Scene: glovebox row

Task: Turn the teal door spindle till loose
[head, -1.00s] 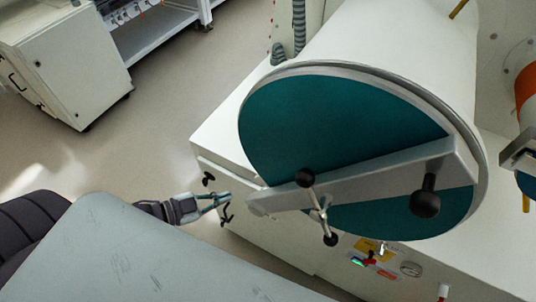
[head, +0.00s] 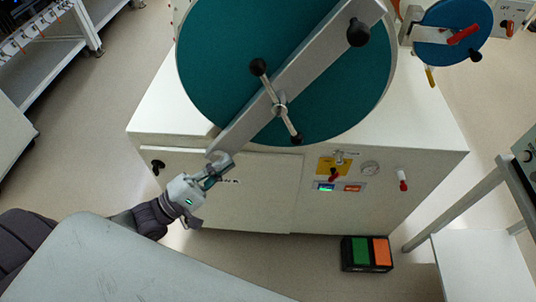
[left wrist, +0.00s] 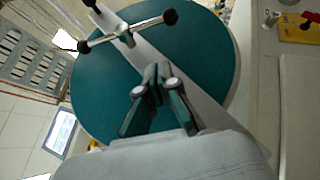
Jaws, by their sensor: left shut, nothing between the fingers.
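The round teal door (head: 325,110) has a grey bar (head: 318,63) across it. At the bar's middle is the door spindle (head: 278,108), a thin metal cross-handle with a black ball at each end. The spindle (left wrist: 125,37) and the teal door (left wrist: 100,78) also show in the left wrist view, beyond my fingers. My left gripper (head: 218,166) is at the bar's lower-left end, clear of the spindle. Its fingers (left wrist: 156,82) are shut and empty; whether they touch the bar I cannot tell. My right gripper is not in view.
The white cabinet (head: 270,185) under the door has a small panel with a red-handled valve (head: 334,174) and a gauge (head: 370,168). A smaller blue door (head: 440,48) is at upper right. A green-and-orange pedal box (head: 368,254) lies on the floor near a white-topped stand (head: 480,265).

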